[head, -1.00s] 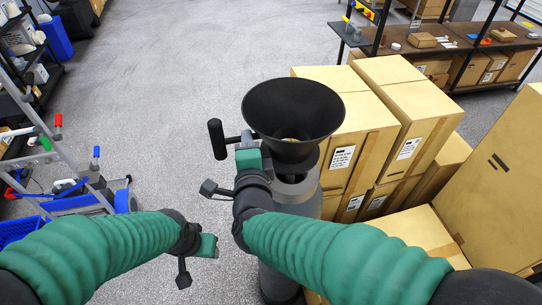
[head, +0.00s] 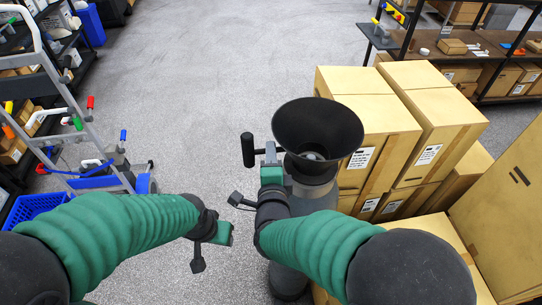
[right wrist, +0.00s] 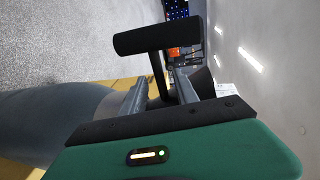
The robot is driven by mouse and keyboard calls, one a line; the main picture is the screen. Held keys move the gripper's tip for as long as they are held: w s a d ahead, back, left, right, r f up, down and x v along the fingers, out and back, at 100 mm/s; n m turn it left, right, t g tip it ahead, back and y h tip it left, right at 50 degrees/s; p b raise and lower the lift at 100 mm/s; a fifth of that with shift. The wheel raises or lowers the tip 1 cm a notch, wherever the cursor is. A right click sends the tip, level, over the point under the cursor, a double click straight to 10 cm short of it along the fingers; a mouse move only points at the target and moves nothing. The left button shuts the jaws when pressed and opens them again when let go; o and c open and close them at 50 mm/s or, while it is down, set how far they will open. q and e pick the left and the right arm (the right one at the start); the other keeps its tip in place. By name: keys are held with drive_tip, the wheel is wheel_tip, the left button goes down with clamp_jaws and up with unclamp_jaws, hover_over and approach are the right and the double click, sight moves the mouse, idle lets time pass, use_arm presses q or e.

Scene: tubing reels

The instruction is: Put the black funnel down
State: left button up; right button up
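The black funnel (head: 318,130) is upright, wide mouth up, right of centre in the head view. Its upright black grip bar (head: 247,150) is on its left side. My right gripper (head: 271,160) is at the handle side of the funnel. In the right wrist view its two grey fingers (right wrist: 160,84) stand on either side of the handle's stem, with the black bar (right wrist: 155,36) beyond them. A grey cylindrical body (head: 312,198) is under the funnel; whether they touch is hidden. My left gripper (head: 223,233) is empty; its fingers cannot be made out.
Stacked cardboard boxes (head: 435,110) stand close on the right, beside the funnel. A blue-wheeled grey cart (head: 105,170) and a blue basket (head: 35,207) are on the left. A bench (head: 470,45) is at the back right. The grey floor (head: 210,90) between is clear.

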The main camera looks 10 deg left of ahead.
drive_tip(key=b+v, duration=0.3)
drive_tip(key=v, duration=0.9)
drive_tip(key=w+d+f+n+g, duration=0.1)
drive_tip(key=d+f+n, duration=0.1)
drive_tip(key=f, duration=0.1)
drive_tip(key=w+d+f+n+g, duration=0.1)
drive_tip(key=d+f+n+g, duration=0.1)
drive_tip(key=n, duration=0.1)
drive_tip(key=w+d+f+n+g, duration=0.1)
drive_tip(key=w+d+f+n, duration=0.1)
drive_tip(key=d+f, duration=0.1)
drive_tip(key=shift+d+f+g, duration=0.1)
drive_tip(key=shift+f+g, duration=0.2)
drive_tip(key=s+d+f+n+g+h, duration=0.2)
drive_tip(key=s+d+f+n+g, duration=0.25)
drive_tip(key=d, duration=0.55)
drive_tip(key=s+d+f+n+g+h, duration=0.1)
drive_tip(key=s+d+f+n+g, duration=0.4)
drive_tip(key=d, duration=0.5)
wheel_tip(320, 180, down, 12)
drive_tip(key=m+t+b, duration=0.1)
drive_tip(key=b, duration=1)
drive_tip(key=shift+s+a+r, duration=0.15)
drive_tip(key=shift+s+r, duration=0.1)
drive_tip(key=shift+s, duration=0.1)
